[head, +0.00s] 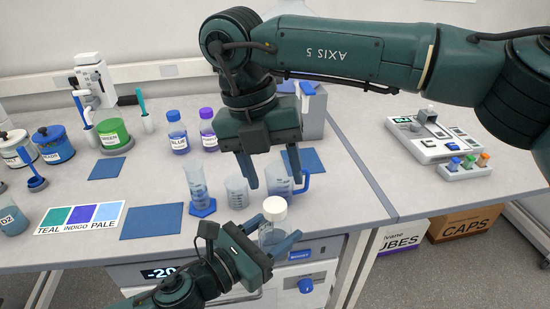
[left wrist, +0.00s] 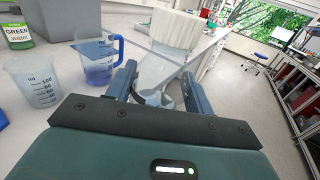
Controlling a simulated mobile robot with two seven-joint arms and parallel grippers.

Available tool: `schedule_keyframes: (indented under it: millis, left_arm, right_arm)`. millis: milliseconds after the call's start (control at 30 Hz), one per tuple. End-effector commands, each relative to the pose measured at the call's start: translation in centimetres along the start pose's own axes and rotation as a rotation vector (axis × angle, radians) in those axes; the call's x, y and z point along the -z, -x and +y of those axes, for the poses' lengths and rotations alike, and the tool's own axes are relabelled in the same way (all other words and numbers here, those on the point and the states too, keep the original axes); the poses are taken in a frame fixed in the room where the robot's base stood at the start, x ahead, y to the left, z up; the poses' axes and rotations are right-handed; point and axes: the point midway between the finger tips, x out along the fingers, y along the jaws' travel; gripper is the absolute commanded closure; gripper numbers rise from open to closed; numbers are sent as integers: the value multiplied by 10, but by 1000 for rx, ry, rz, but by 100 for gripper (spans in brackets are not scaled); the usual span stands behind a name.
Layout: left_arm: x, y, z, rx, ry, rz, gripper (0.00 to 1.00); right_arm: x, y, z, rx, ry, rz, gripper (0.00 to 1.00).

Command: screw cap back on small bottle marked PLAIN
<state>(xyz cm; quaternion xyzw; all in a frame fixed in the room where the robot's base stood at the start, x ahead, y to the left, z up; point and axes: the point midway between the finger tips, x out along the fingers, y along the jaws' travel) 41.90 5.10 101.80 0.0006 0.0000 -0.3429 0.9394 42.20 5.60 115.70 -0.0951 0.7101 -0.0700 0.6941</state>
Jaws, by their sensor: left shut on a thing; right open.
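A small clear bottle (head: 269,234) has a white cap (head: 275,208) on its top. Whether the cap is screwed tight cannot be told, and no label on the bottle can be read. My left gripper (head: 268,237) is shut on the bottle, near the front edge of the bench. In the left wrist view, the fingers (left wrist: 160,92) have a pale, partly hidden shape between them. My right gripper (head: 270,172) is open and empty, pointing down just above and behind the white cap, not touching it.
Behind the bottle stand a graduated cylinder (head: 198,189), a beaker (head: 236,193) and a blue-handled jug (head: 280,182). Blue and purple bottles (head: 178,136) stand farther back. An empty blue mat (head: 152,221) lies left. A device (head: 435,142) is on the right bench.

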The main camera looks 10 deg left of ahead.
Motion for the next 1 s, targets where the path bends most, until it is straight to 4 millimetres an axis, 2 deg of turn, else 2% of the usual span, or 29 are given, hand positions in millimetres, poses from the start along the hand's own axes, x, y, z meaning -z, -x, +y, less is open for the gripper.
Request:
schedule_keyframes:
  millis: [100,700,900,1000]
  left_arm:
    - [-1,0,0,0,0,-1,100]
    - [-1,0,0,0,0,-1,100]
    - [-1,0,0,0,0,-1,100]
    - [-1,0,0,0,0,-1,100]
  right_arm:
    - [0,2,-1,-29,270,-8,47]
    - [2,13,-7,-116,1644,-159,47]
    - [3,17,-8,-110,2007,-230,47]
    - [3,18,-8,-104,2123,-256,47]
